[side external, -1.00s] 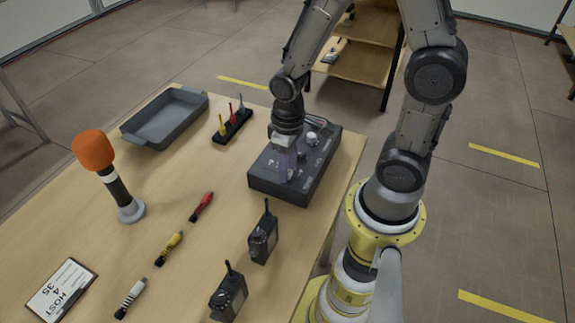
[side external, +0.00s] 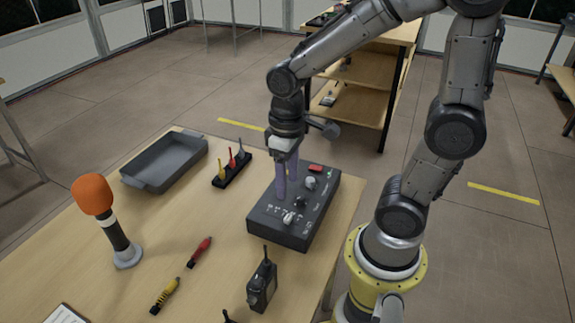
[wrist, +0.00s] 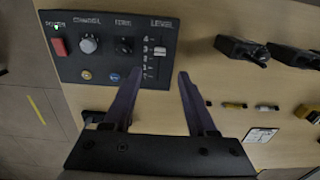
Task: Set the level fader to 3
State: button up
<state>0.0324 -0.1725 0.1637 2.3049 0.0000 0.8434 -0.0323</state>
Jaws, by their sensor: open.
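The dark control box (side external: 305,228) lies on the table below my gripper. In the wrist view, the level fader's pale cap (wrist: 160,52) sits in the upper part of its slot, beside about the second number from the top of its scale; the digits are too small to read surely. The cap also shows in the side view (side external: 289,217) near the box's front end. My gripper (wrist: 157,78) is open and empty, its two purple fingers apart. In the side view, my gripper (side external: 286,190) is over the box, with its fingertips apparently clear of the fader cap.
The box also carries a red button (wrist: 60,47), a channel knob (wrist: 89,45) and a dark knob (wrist: 124,46). A radio (side external: 262,284), an orange-topped microphone (side external: 112,225), a grey tray (side external: 165,162) and a rack of coloured plugs (side external: 232,170) stand around it.

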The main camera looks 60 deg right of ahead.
jog(key=shift+r, duration=1.8)
jog(key=s+r+t, duration=0.5)
jog(key=s+r, duration=0.1)
jog(key=shift+s+a+t, duration=0.3)
jog(key=shift+s+a, duration=0.1)
dwell(2.7)
